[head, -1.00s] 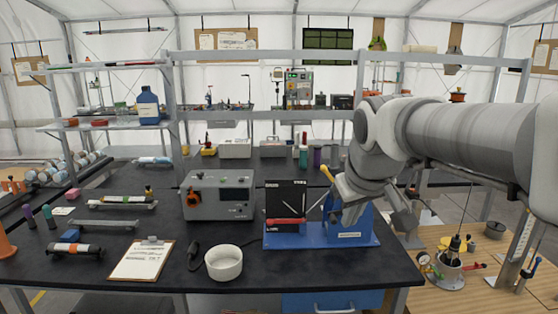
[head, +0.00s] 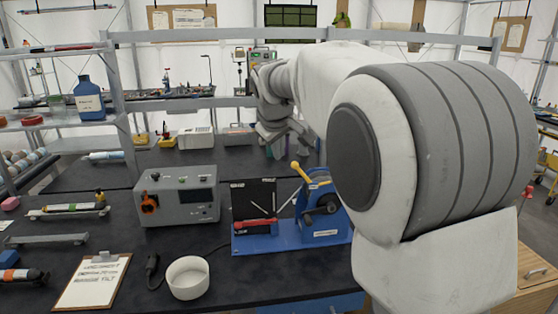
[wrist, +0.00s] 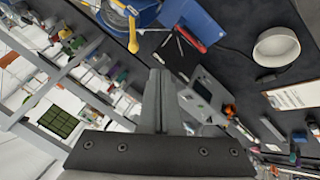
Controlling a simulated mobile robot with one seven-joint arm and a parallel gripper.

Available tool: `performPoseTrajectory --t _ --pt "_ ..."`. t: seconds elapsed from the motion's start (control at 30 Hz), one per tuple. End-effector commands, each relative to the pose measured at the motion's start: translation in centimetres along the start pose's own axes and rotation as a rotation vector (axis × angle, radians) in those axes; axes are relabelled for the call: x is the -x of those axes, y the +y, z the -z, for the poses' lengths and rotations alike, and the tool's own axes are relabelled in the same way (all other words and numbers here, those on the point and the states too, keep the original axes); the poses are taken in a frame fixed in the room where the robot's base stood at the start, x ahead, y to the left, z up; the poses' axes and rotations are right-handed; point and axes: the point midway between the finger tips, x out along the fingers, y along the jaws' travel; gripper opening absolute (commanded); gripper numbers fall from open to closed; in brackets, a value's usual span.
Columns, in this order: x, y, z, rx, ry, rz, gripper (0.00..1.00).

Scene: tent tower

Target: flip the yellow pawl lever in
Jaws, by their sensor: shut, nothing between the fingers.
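The yellow lever (head: 301,173) stands on top of the blue winch-like unit (head: 318,227) and slants up to the left, its round knob at the upper end. The lever also shows in the wrist view (wrist: 133,38), at the top edge. The unit has a dark round hub (head: 322,205) and sits on the right of a blue base plate (head: 275,240). My gripper (wrist: 157,76) is shut and empty, apart from the lever. In the head view my wrist is behind and above the unit, and the fingertips are hard to make out.
On the same base plate stand a black panel (head: 252,196) and a red-handled part (head: 256,226). A grey instrument box (head: 180,197), white bowl (head: 187,278) and clipboard (head: 91,281) lie to the left. A shelf frame (head: 215,36) crosses behind. My arm hides the right side.

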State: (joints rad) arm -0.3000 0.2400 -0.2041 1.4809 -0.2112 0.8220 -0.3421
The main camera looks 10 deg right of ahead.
Motion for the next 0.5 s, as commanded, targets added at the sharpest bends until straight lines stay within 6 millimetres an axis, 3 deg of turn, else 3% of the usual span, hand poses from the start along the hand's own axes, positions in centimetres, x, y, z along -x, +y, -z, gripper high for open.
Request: performPoseTrajectory --t 0.5 --pt "-0.82 -0.01 0.14 0.005 -0.001 -0.001 0.0"
